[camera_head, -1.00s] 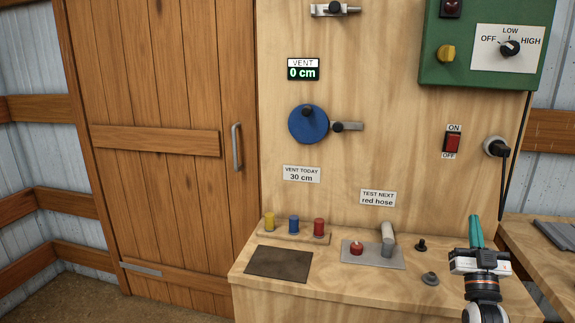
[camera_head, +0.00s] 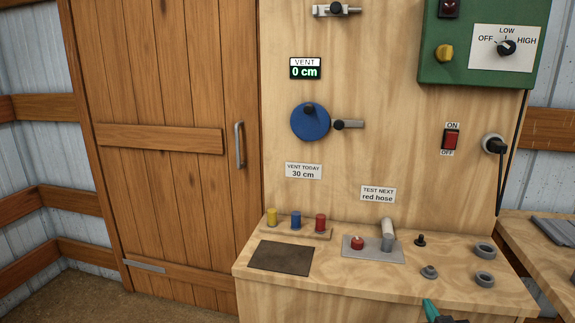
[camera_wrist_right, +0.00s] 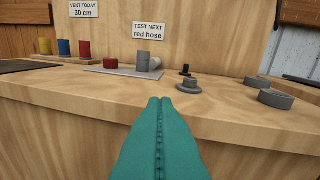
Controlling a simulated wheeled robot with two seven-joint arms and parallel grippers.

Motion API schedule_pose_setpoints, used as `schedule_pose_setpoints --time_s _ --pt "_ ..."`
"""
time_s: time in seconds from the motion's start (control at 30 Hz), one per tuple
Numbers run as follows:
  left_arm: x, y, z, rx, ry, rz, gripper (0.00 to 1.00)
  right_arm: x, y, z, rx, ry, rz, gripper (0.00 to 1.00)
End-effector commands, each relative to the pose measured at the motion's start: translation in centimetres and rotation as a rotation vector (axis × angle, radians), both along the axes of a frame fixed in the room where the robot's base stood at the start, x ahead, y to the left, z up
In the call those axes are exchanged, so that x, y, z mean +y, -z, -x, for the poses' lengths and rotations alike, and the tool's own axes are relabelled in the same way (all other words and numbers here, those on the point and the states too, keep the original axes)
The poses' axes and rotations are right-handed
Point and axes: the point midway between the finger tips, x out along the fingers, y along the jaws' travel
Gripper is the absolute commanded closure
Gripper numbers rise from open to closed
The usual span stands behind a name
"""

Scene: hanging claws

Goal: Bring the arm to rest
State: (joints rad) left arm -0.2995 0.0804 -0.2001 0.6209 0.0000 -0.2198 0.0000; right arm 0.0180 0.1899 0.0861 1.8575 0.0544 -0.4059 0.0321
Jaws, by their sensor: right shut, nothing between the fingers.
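My right gripper (camera_head: 431,309) shows at the bottom edge of the head view, with only its teal fingertips and a bit of dark body visible. It is below and in front of the bench's front edge. In the right wrist view its two teal fingers (camera_wrist_right: 159,104) are pressed together with nothing between them. The fingers point at the bench front and touch no loose thing that I can see. My left gripper is not in view.
The wooden bench (camera_head: 330,275) holds a dark mat (camera_head: 281,258), yellow, blue and red pegs (camera_head: 297,220), a grey plate (camera_head: 360,252) with a red button, and grey rings (camera_head: 485,279). Behind it stands a panel with a blue wheel (camera_head: 310,124). A wooden door (camera_head: 165,180) is at left.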

Motion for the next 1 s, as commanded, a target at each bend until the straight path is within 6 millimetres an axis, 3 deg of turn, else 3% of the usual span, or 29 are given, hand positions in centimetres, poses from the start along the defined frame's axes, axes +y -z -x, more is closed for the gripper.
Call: schedule_pose_setpoints --time_s 0.1,0.2,0.4,0.6,0.87,1.0 --pt "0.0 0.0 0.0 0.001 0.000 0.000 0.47 3.5 5.5 5.9 0.272 -0.037 -0.003 1.00" --pt "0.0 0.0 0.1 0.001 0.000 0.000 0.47 6.0 8.9 11.5 0.496 -0.062 -0.004 1.00" --pt "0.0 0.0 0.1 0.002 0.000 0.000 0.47 8.6 11.8 19.9 0.788 -0.093 -0.007 1.00" --pt "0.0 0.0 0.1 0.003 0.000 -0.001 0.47 10.0 12.6 26.0 0.978 -0.113 -0.008 1.00" --pt "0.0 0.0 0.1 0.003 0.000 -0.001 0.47 11.2 12.5 32.5 1.174 -0.136 -0.010 1.00" --pt "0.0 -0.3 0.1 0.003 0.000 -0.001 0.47 11.3 15.0 31.8 1.192 -0.135 -0.008 1.00"
